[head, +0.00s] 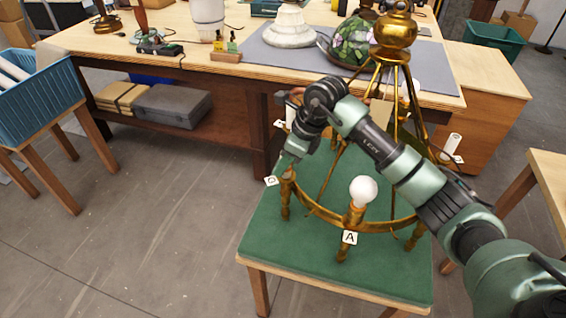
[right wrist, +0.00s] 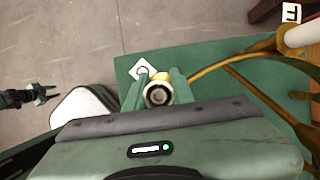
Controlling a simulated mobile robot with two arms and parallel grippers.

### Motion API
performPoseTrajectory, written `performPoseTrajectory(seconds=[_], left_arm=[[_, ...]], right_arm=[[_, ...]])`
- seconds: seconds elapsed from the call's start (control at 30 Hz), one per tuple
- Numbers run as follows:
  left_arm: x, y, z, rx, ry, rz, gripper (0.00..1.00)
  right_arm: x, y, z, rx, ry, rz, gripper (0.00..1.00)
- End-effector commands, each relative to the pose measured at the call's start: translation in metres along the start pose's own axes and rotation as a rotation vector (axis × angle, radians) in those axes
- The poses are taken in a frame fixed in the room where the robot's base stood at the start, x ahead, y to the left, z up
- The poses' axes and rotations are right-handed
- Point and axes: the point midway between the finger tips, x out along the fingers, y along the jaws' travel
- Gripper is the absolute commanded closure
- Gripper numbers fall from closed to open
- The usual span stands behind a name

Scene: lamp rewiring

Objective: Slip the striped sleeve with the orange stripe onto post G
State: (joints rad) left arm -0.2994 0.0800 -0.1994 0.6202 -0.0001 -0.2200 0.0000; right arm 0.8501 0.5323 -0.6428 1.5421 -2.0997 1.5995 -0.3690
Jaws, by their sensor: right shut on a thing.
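My right gripper (head: 287,164) is over the left post (head: 286,188) of the brass ring, whose tag (head: 271,181) is too small to read surely. In the right wrist view its two green fingers (right wrist: 158,92) are shut on a short pale tube, the sleeve (right wrist: 158,95), seen end-on with a dark round opening. Its stripe colour does not show. Brass shows right beside the tube, and I cannot tell whether the tube is around the post or just above it. The gripper hides the sleeve in the head view.
The brass frame stands on a green-topped table (head: 340,280). A white bulb (head: 363,190) tops front post A. A white tube (right wrist: 302,34) is by tag F (right wrist: 291,12). A cluttered workbench (head: 130,60) is behind. A blue bin (head: 45,100) stands left.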

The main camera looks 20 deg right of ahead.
Motion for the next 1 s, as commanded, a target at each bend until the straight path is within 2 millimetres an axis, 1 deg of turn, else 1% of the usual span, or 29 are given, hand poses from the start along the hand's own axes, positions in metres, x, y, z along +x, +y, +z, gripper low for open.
performPoseTrajectory(seconds=[0.03,0.07,0.1,0.13,0.43,0.53,0.67,0.8,0.9,1.0], left_arm=[[0.0,0.0,0.0,0.0,0.0,0.0,0.64],[0.0,0.0,0.0,0.0,0.0,0.0,0.64],[0.0,0.0,0.0,0.0,0.0,0.0,0.64],[0.0,0.0,0.0,0.0,0.0,0.0,0.64],[0.0,0.0,0.0,0.0,0.0,0.0,0.64],[0.002,0.0,0.0,0.001,0.0,0.001,0.64],[0.007,0.001,0.0,0.001,0.0,0.001,0.64],[0.012,0.001,0.001,0.001,0.0,0.001,0.64],[0.014,0.001,0.001,0.001,0.0,0.001,0.64],[0.015,0.001,0.001,0.001,0.0,0.001,0.64]], right_arm=[[0.0,0.0,0.0,0.0,0.0,0.0,0.74],[0.0,0.0,0.0,0.0,0.0,0.0,0.65],[0.0,0.0,0.0,0.0,0.0,0.0,0.54],[0.0,0.0,0.0,0.0,0.0,0.0,0.51],[-0.001,0.0,0.0,0.0,0.0,0.0,0.51],[-0.007,-0.001,0.0,-0.001,-0.001,-0.001,0.51],[-0.026,-0.001,-0.001,-0.001,-0.001,-0.004,0.51],[-0.051,-0.001,-0.001,-0.001,-0.001,-0.004,0.51],[-0.065,-0.001,0.0,-0.001,-0.001,-0.003,0.51],[-0.074,-0.001,0.0,0.0,-0.001,-0.002,0.51]])
